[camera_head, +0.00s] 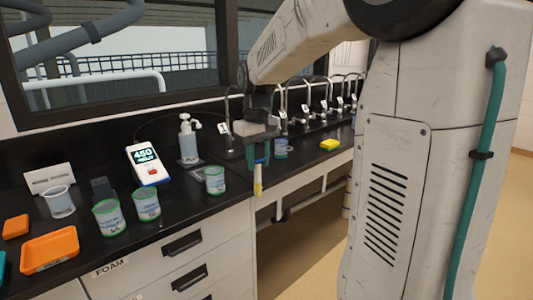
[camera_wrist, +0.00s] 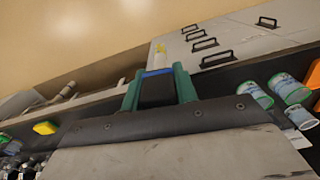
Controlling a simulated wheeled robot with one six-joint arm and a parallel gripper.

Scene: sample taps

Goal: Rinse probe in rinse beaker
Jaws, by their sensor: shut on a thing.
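My gripper (camera_head: 258,160), with green fingers, is shut on the probe (camera_head: 258,188). The probe points down with its yellow end in the air, just past the counter's front edge. In the wrist view the fingers (camera_wrist: 158,85) close around a blue part, and the yellow tip (camera_wrist: 160,47) shows beyond. A clear beaker (camera_head: 60,203) stands at the left on the counter. Green-rimmed beakers stand at the front left (camera_head: 109,219), beside it (camera_head: 146,206) and nearer my gripper (camera_head: 215,182). The labels are too small to read, so I cannot tell which is the rinse beaker.
A meter reading 450 (camera_head: 148,166), a pump bottle (camera_head: 188,142) and an orange tray (camera_head: 50,252) are on the counter. A small cup (camera_head: 280,149) and yellow sponge (camera_head: 330,145) lie right of my gripper. Several taps (camera_head: 307,107) line the back.

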